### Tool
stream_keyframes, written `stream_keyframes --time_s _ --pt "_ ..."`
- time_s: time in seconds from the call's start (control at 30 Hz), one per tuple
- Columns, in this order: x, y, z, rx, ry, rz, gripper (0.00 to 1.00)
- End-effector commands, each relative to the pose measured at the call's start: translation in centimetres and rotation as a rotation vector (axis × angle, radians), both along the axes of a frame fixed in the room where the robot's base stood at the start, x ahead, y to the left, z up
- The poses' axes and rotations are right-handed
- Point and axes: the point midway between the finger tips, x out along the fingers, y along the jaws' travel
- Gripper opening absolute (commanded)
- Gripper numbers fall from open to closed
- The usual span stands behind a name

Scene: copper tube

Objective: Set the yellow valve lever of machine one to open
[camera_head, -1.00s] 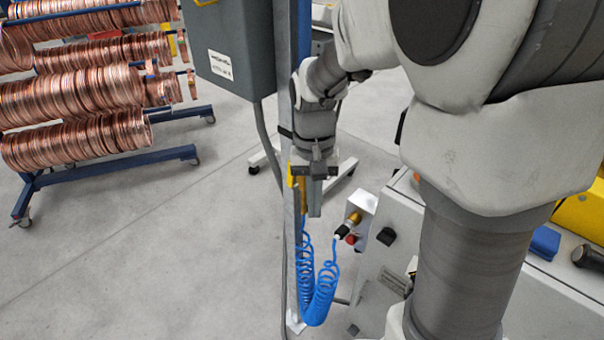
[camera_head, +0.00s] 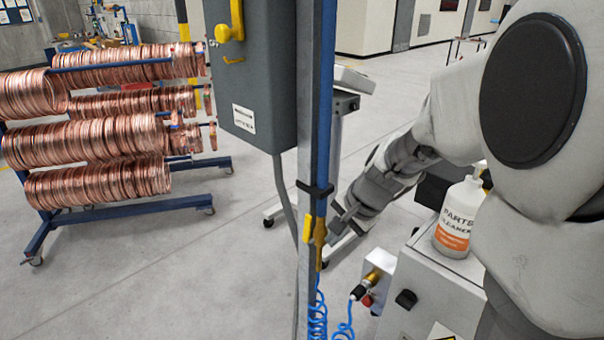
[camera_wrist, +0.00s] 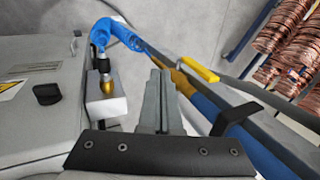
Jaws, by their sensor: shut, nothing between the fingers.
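The yellow valve lever (camera_head: 308,228) sits on the blue pipe at the post, just left of the brass valve body (camera_head: 320,238). It looks roughly upright, along the pipe. In the wrist view, the lever (camera_wrist: 199,69) lies right of my fingers, roughly in line with the pipe. My gripper (camera_head: 339,222) is beside the valve, on its right, in the head view. In the wrist view, its fingers (camera_wrist: 157,84) are together, with nothing between them. They look apart from the lever, though the depth gap is hard to judge.
A grey box with a larger yellow handle (camera_head: 231,25) hangs on the post. A blue coiled hose (camera_head: 317,318) hangs below the valve. A white cabinet (camera_head: 430,285) with a black knob and a cleaner bottle (camera_head: 461,215) stands right. Copper coils (camera_head: 90,140) fill a rack at left.

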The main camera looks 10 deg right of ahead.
Motion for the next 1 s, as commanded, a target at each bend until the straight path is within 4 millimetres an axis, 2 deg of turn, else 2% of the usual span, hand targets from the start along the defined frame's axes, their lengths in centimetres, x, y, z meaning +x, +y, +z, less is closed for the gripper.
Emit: stream_keyframes --time_s 0.03,0.1,0.3,0.77,1.0 --pt "0.2 0.3 -1.2 0.000 0.005 0.003 0.00" --pt "1.3 1.1 -0.4 -0.002 0.000 0.005 0.00" --pt "3.0 2.3 -0.3 -0.001 0.001 0.003 0.00" --pt "3.5 2.6 -0.2 -0.001 0.000 0.002 0.00" --pt "5.3 4.0 0.3 0.000 -0.001 0.004 0.00"
